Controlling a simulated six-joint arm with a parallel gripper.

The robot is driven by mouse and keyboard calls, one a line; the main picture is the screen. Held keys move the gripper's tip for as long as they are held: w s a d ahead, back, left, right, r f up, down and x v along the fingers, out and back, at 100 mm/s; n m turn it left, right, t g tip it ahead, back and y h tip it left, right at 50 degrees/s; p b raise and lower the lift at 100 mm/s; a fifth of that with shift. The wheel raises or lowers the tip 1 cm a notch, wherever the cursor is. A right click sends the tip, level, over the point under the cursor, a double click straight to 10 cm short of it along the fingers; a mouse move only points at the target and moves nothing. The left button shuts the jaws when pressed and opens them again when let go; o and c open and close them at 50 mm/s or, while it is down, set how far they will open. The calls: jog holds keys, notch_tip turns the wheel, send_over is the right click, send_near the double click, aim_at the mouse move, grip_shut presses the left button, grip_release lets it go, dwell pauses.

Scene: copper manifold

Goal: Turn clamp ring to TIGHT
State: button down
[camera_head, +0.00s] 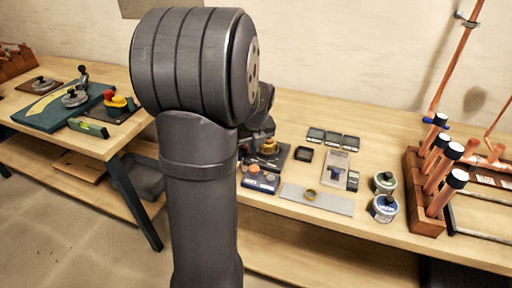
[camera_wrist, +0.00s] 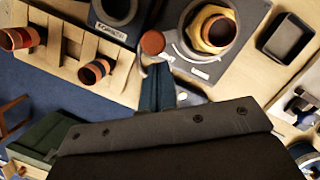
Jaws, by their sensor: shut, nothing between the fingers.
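A brass-coloured ring (camera_wrist: 203,40) surrounds a copper tube end on a dark grey fixture (camera_wrist: 235,60) in the wrist view. Pale arc markings and small labels lie around the ring; I cannot read them. The brass part also shows in the head view (camera_head: 269,147), just right of my arm. A round copper-coloured end (camera_wrist: 153,42) is left of the ring. My gripper (camera_wrist: 158,72) is shut and empty, its fingertips just below that round end and apart from the brass ring. In the head view my arm hides the gripper.
A dark labelled block with a grey ring (camera_wrist: 115,10) and a wooden rack (camera_wrist: 65,45) with copper fittings are left in the wrist view. A black tray (camera_wrist: 285,38) is at right. Tins (camera_head: 384,207) and a rack of copper tubes (camera_head: 425,200) stand at right in the head view.

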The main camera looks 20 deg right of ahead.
jog(key=shift+w, duration=0.2)
jog(key=shift+w+f, duration=0.1)
jog(key=shift+w, duration=0.8)
jog(key=shift+a, duration=0.1)
jog(key=s, duration=0.1)
jog(key=s+r, duration=0.1)
jog(key=s, duration=0.2)
jog(key=shift+s+a+r, duration=0.3)
jog(key=shift+a, duration=0.1)
jog(key=v, duration=0.9)
jog(key=shift+s+a, duration=0.1)
